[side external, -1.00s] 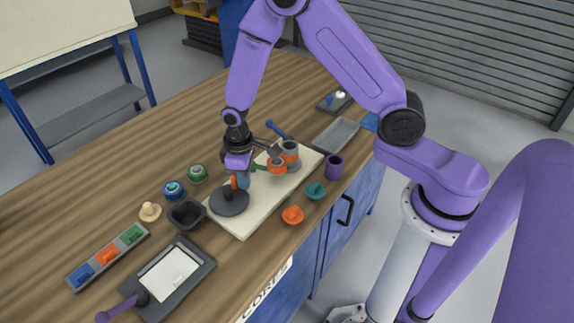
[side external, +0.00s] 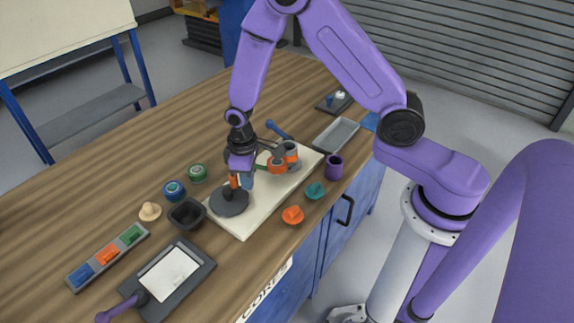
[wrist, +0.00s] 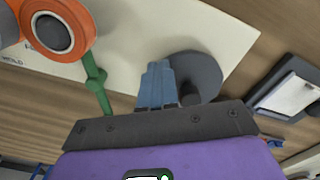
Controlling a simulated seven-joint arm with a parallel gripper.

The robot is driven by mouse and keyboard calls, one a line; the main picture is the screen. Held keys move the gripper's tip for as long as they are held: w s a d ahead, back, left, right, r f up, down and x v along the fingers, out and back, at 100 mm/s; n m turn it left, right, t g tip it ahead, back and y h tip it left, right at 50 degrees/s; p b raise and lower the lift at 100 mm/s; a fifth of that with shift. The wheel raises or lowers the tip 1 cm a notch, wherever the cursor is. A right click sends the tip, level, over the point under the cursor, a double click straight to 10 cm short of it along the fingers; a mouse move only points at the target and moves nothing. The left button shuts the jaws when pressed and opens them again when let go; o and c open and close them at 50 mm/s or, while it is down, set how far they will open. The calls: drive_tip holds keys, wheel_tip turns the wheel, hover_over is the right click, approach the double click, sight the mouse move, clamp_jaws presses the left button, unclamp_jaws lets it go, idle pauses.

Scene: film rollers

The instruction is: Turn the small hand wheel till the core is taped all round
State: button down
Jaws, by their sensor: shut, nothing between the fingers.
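The small hand wheel appears to be the dark grey disc (side external: 232,207) with an upright peg, at the near left end of a cream board (side external: 243,231). It also shows in the wrist view (wrist: 207,72). My gripper (side external: 246,183) is shut and empty, just right of the peg and low over the board. Its blue fingers show together in the wrist view (wrist: 156,85), beside the disc; contact cannot be told. An orange roller with a grey centre (wrist: 72,35) stands farther along the board, with a green arm (wrist: 96,80) beside it. I cannot tell how much tape is on the core.
A black bowl (side external: 186,216) stands close left of the board. Orange (side external: 293,215) and teal (side external: 315,190) knobs and a purple cup (side external: 334,167) lie along its right side. A blue-handled tool (side external: 278,130) lies behind. Free wood lies at far left.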

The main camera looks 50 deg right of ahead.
wheel_tip(320, 180, up, 7)
idle(0.9)
drive_tip(key=shift+s+r, duration=0.1)
drive_tip(key=s+d+r+n, duration=0.1)
drive_tip(key=s+r, duration=0.3)
drive_tip(key=s, duration=0.4)
drive_tip(key=s+d+r+n, duration=0.2)
drive_tip(key=s+r+n, duration=0.1)
drive_tip(key=s, duration=0.6)
drive_tip(key=s+d+r+n, duration=0.2)
drive_tip(key=s+r, duration=0.3)
drive_tip(key=s, duration=0.4)
drive_tip(key=shift+n, duration=0.3)
